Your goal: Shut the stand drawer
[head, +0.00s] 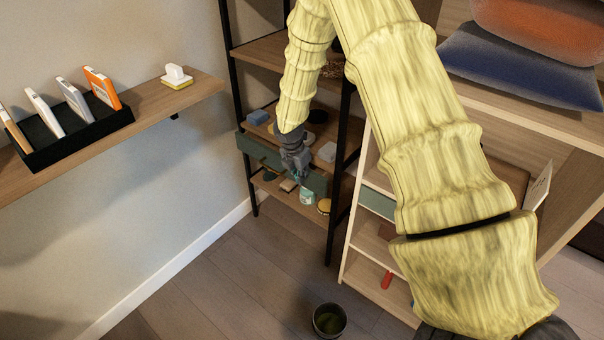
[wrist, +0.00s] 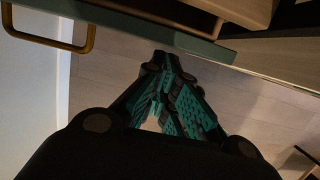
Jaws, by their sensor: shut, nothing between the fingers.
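The stand drawer has a green front (head: 254,150) low in the black-framed stand and appears pulled out; how far is hard to tell. In the wrist view its front edge (wrist: 130,18) crosses the top, with a brass handle (wrist: 88,36) at the left and wood behind it. My gripper (head: 297,179) is in front of the right half of the drawer front and hides part of it. In the wrist view my gripper (wrist: 162,68) has its teal-padded fingers together, with nothing held. I cannot tell whether it touches the front.
The stand (head: 240,80) bears small items, including a blue block (head: 257,117). A wall shelf (head: 150,105) holds a black rack with several upright cases. A pale shelf unit (head: 356,235) stands to the right. A dark pot (head: 329,320) is on the open floor.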

